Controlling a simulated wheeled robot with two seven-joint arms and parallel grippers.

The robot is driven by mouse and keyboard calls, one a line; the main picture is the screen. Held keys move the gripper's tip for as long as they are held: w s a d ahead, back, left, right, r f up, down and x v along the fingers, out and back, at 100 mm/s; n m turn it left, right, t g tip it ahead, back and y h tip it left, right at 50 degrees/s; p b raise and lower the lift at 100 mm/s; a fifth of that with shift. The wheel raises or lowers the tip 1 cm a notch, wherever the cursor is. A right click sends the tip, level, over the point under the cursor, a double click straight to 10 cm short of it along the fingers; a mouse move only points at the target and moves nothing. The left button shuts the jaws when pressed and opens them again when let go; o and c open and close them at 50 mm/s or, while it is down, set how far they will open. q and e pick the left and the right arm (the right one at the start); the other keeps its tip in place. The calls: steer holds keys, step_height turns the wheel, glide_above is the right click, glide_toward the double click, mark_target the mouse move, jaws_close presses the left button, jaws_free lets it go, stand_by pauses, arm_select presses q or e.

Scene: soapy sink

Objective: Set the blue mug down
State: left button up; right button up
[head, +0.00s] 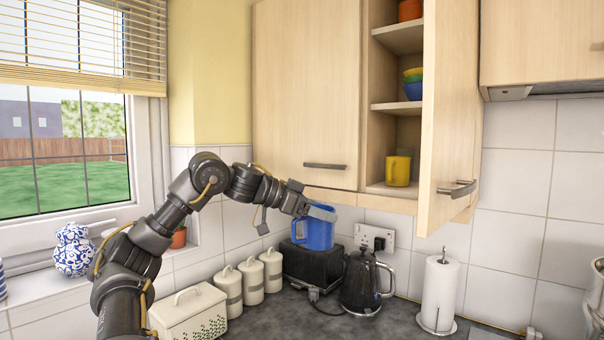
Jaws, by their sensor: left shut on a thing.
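My right gripper is not in view.
A black kettle (360,284) stands right of the box, and a paper towel roll (438,292) further right. White canisters (250,282) and a white bread bin (188,314) stand to the left. The open cupboard door (449,120) juts out at right. Bare worktop (385,325) shows in front.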

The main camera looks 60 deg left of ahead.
arm_select(q)
steer(key=w+d+f+m+g+h, duration=0.1)
steer(key=w+d+f, duration=0.15)
steer(key=f, duration=0.45)
steer(key=w+d+f+m+h, duration=0.1)
steer(key=d+f+h, duration=0.1)
steer(key=d+f, duration=0.35)
steer(key=w+d+f+m+g+h, duration=0.1)
steer(key=d+f+m, duration=0.1)
steer(key=f, duration=0.7)
steer(key=s+d+f+m+g+h, duration=0.1)
steer(key=s+d+f, duration=0.3)
steer(key=d+f, duration=0.5)
steer(key=s+d+f+m+g+h, duration=0.1)
steer(key=s+d+f, duration=0.4)
steer(key=d+f, duration=0.5)
steer(key=d+m+g, duration=0.1)
steer(key=d, duration=0.4)
steer(key=shift+d+f+h+b, duration=0.2)
steer(key=shift+f+h+b, duration=0.1)
steer(key=shift+b, duration=0.05)
